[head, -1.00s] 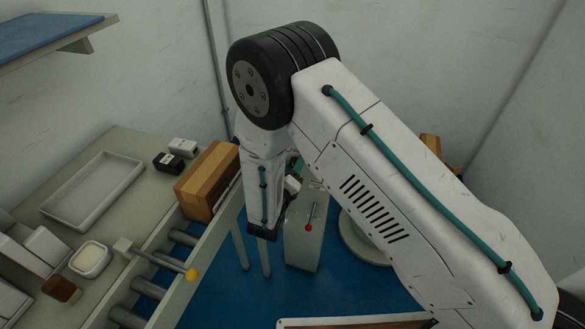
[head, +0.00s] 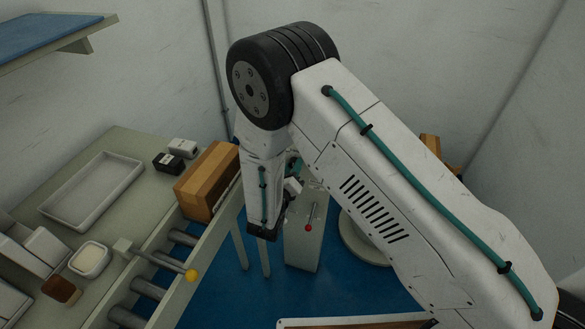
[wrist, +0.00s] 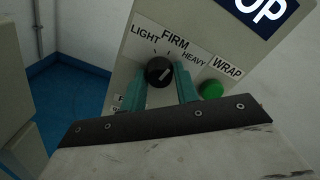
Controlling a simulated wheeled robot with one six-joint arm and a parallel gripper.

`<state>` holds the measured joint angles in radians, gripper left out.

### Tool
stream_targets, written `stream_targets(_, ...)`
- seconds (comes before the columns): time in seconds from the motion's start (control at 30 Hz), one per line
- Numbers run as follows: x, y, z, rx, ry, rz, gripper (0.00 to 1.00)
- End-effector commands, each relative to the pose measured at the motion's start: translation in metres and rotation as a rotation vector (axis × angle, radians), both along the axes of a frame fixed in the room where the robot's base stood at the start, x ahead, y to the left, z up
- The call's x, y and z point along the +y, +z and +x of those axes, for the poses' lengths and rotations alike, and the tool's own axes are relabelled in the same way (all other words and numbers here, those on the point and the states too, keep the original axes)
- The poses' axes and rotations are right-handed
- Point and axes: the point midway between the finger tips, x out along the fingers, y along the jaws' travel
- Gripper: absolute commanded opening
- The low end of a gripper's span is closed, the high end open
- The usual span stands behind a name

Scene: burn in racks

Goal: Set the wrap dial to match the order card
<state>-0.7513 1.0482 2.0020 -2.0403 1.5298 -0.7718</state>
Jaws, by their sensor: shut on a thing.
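The wrap dial (wrist: 159,71) is a black round knob on a pale panel (wrist: 122,70) in the wrist view. A light mark shows on its face, tilted towards the upper right. The labels LIGHT (wrist: 145,33), FIRM (wrist: 175,40) and HEAVY (wrist: 194,59) arc above it. My gripper (wrist: 160,85) is shut on the dial, with one teal finger on each side. In the head view my arm hides the dial and most of the gripper. I cannot make out an order card in either view.
A green button (wrist: 211,90) sits right of the dial, under the WRAP label. In the head view, a brown box (head: 208,182) rests on the roller conveyor at left. A red-knobbed lever (head: 309,227) and a yellow-knobbed lever (head: 191,275) stick out nearby.

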Motion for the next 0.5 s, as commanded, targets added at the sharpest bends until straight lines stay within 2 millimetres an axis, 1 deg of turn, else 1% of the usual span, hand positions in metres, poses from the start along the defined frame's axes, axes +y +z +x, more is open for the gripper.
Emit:
stream_targets(0.3, 0.0006, -0.0007, -0.0006, -0.086, 0.001, 0.240, 0.07)
stream_targets(0.5, 0.0008, -0.0009, -0.0007, -0.131, 0.002, 0.365, 0.07)
